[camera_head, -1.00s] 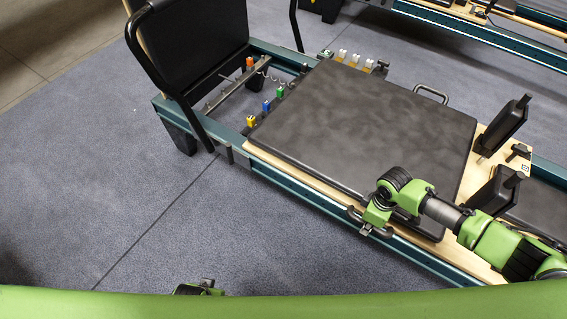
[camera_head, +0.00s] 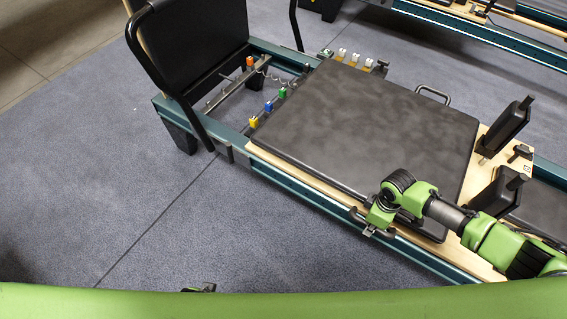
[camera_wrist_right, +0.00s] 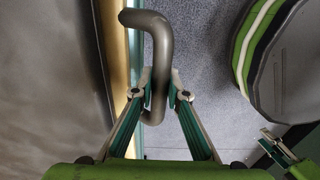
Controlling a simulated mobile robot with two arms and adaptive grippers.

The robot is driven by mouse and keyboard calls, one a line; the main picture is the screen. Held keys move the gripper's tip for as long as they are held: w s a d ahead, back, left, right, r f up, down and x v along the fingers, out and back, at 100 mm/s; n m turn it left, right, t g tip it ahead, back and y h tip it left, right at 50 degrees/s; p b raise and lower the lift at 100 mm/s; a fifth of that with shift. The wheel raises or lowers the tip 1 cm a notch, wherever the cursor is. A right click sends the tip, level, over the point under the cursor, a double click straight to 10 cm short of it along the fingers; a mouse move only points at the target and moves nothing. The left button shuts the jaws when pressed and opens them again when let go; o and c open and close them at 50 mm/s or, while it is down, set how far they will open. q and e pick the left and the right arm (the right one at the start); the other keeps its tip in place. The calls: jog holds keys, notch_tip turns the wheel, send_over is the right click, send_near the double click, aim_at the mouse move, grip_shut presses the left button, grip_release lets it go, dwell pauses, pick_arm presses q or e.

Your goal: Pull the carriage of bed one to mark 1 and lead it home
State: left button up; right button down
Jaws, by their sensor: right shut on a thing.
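The carriage (camera_head: 365,125) of the near bed is a dark padded platform on a wooden base, standing between teal rails (camera_head: 300,190). My right gripper (camera_head: 370,228) is at the carriage's near side. In the right wrist view the right gripper (camera_wrist_right: 160,88) has its fingers on both sides of a dark curved handle (camera_wrist_right: 155,35) and is shut on it. My left gripper (camera_head: 200,288) shows only as a small dark piece at the bottom edge of the head view; its fingers cannot be made out.
Two upright shoulder rests (camera_head: 505,128) stand at the carriage's right end. Coloured spring ends (camera_head: 268,106) sit at the left, below the black footbar (camera_head: 150,70). Another bed (camera_head: 480,35) stands behind. Grey floor at the front left is clear.

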aim_at(356, 217)
jog(key=shift+s+d+f, duration=0.15)
jog(key=shift+s+d, duration=0.05)
jog(key=shift+s, duration=0.05)
dwell(0.3)
jog(key=shift+w+a, duration=0.7)
jog(key=shift+a, duration=0.3)
jog(key=shift+w+a+b, duration=0.15)
jog(key=shift+w+a, duration=0.35)
jog(key=shift+a, duration=0.25)
jog(key=shift+w+a+b, duration=0.15)
jog(key=shift+w+a, duration=0.3)
jog(key=shift+a, duration=0.25)
jog(key=w+a+b, duration=0.2)
jog(key=w+a, duration=0.3)
jog(key=a, duration=0.3)
jog(key=shift+w, duration=0.2)
pick_arm(q)
jog(key=w+r, duration=0.4)
jog(key=r, duration=0.5)
jog(key=shift+d+r+t, duration=0.15)
jog(key=shift+r+t, duration=0.05)
jog(key=shift+t, duration=0.1)
pick_arm(e)
jog(key=c, duration=1.9)
grip_release()
